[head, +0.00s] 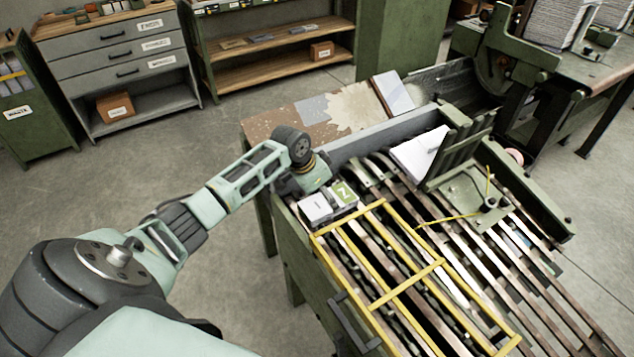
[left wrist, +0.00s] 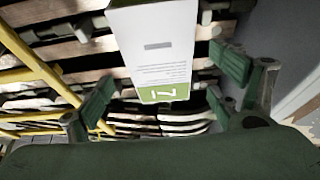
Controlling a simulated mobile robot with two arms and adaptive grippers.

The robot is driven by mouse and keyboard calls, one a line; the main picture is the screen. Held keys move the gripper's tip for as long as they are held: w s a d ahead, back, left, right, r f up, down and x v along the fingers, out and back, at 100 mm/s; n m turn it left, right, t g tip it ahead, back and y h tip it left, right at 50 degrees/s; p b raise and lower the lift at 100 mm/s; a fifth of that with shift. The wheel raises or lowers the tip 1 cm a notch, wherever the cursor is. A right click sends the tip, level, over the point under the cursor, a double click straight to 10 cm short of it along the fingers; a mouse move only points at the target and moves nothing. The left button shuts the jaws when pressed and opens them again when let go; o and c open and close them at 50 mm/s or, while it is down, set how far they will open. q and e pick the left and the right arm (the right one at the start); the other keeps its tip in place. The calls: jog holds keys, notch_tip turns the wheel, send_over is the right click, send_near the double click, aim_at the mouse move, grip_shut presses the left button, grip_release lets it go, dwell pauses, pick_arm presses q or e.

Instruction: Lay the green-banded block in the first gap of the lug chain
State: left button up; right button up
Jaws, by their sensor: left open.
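The green-banded block (head: 316,208) is white with a green end marked with a character. In the head view it lies at the upper left end of the lug chain, just outside the yellow outline. In the left wrist view the block (left wrist: 158,50) shows its printed white face and green band, between the spread fingers. My left gripper (head: 314,184) is right beside the block; its fingers (left wrist: 165,82) are open, with no clear contact. The lug chain (head: 375,262) has dark slats and rails. A yellow frame (head: 405,284) with a crossbar marks two gaps, both empty. My right gripper is out of view.
A white paper stack (head: 418,153) sits against a green guide (head: 464,145) beyond the chain. A wooden side table (head: 285,125) and a grey side rail (head: 375,138) border it. Grey drawers (head: 115,60) stand at the back left. The floor at left is clear.

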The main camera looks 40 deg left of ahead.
pick_arm(q)
jog(key=v, duration=0.9)
jog(key=shift+r, duration=0.2)
jog(key=shift+s, duration=0.1)
